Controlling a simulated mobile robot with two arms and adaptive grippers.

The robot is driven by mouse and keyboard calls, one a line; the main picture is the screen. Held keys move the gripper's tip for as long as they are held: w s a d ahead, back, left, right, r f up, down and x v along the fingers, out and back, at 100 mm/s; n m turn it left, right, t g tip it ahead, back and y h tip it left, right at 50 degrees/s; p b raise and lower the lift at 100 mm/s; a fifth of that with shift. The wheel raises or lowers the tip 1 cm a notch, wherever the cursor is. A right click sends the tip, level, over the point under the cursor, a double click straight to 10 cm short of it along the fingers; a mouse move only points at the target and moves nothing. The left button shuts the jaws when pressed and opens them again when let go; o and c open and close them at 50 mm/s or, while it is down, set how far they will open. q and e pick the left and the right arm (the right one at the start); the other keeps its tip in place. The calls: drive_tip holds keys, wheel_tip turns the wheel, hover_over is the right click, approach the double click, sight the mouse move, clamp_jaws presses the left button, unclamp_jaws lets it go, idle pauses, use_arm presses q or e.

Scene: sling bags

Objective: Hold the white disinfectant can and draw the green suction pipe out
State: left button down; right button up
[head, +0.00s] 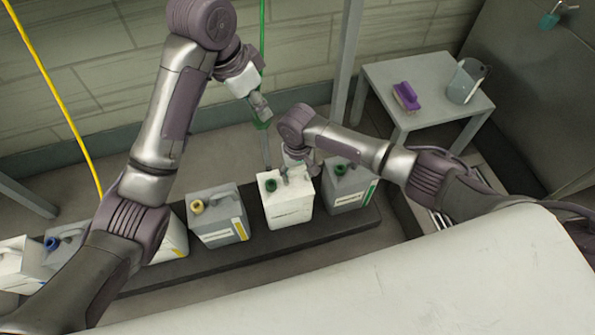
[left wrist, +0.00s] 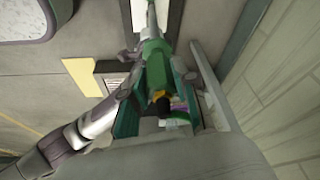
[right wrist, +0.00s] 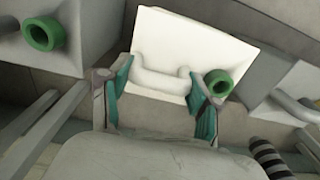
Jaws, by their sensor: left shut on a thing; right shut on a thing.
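The white disinfectant can (head: 289,204) stands upright on the dark low platform. It has a green-rimmed mouth (right wrist: 219,83) that shows a dark opening with no pipe in it. My right gripper (head: 297,160) is shut on the can's handle (right wrist: 162,80), with the fingers on both sides of it in the right wrist view. My left gripper (head: 261,108) is shut on the green suction pipe (left wrist: 153,62), higher up and behind the can. The pipe's grey tube (head: 266,150) hangs down near the can's back; its exact distance from the can is unclear.
A grey can with a green cap (head: 350,190) stands close on the right, and one with a yellow cap (head: 218,222) on the left. More cans stand farther left. A small table (head: 432,80) holds a purple brush (head: 405,96) and a grey jug (head: 466,82). A yellow hose (head: 55,90) hangs at left.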

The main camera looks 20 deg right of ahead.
drive_tip(key=o, duration=1.5)
drive_tip(key=shift+r, duration=0.15)
wheel_tip(320, 180, up, 12)
drive_tip(key=shift+f, duration=0.1)
